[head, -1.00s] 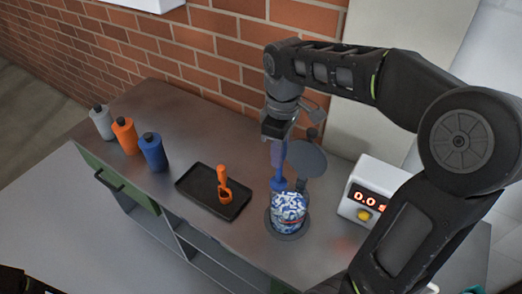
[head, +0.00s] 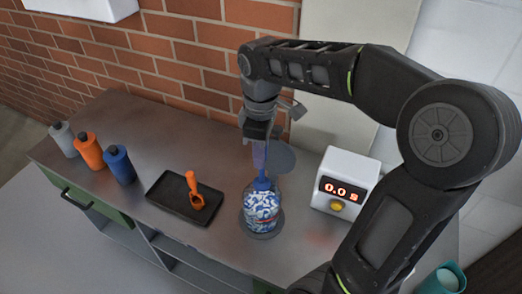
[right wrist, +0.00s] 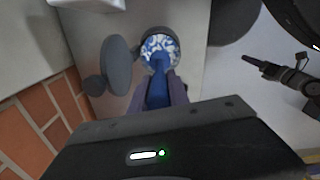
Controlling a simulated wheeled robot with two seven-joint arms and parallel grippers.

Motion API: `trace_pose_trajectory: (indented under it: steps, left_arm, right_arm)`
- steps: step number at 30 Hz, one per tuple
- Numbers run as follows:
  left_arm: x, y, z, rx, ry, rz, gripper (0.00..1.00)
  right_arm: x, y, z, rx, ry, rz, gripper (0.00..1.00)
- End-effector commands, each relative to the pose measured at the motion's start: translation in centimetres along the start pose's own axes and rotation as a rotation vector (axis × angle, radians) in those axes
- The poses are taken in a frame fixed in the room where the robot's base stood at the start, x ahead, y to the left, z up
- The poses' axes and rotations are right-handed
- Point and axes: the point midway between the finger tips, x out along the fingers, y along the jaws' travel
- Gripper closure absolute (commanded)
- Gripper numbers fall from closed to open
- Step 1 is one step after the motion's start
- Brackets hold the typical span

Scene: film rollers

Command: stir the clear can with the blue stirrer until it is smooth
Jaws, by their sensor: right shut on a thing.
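The clear can (head: 262,211) stands on a dark round pad and shows marbled blue and white contents, streaky and not uniform. It also shows in the right wrist view (right wrist: 160,46). The blue stirrer (head: 261,181) is upright, its lower end at the can's mouth; how deep it reaches is hidden. My right gripper (head: 260,142) is above the can, shut on the stirrer's upper part. In the right wrist view the stirrer (right wrist: 158,88) runs from between the fingers to the can. A dark mechanical part at that view's right edge may be my left arm; its jaws are unclear.
A grey disc (head: 281,158) stands just behind the can. A white timer box (head: 345,181) reading 0.0 s is at right. A black tray (head: 167,200) with an orange scoop (head: 192,188) is at left. Grey, orange (head: 89,151) and blue bottles stand farther left.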

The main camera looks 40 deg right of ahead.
Motion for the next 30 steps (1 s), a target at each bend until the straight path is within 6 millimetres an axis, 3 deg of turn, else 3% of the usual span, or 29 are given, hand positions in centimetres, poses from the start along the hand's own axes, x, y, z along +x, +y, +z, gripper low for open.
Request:
trace_pose_trajectory:
  steps: [30]
  left_arm:
    - [6.1,-1.4,-0.6,0.014,0.02,0.021,0.5]
  right_arm:
    - [9.1,0.0,0.0,0.001,0.0,0.0,1.0]
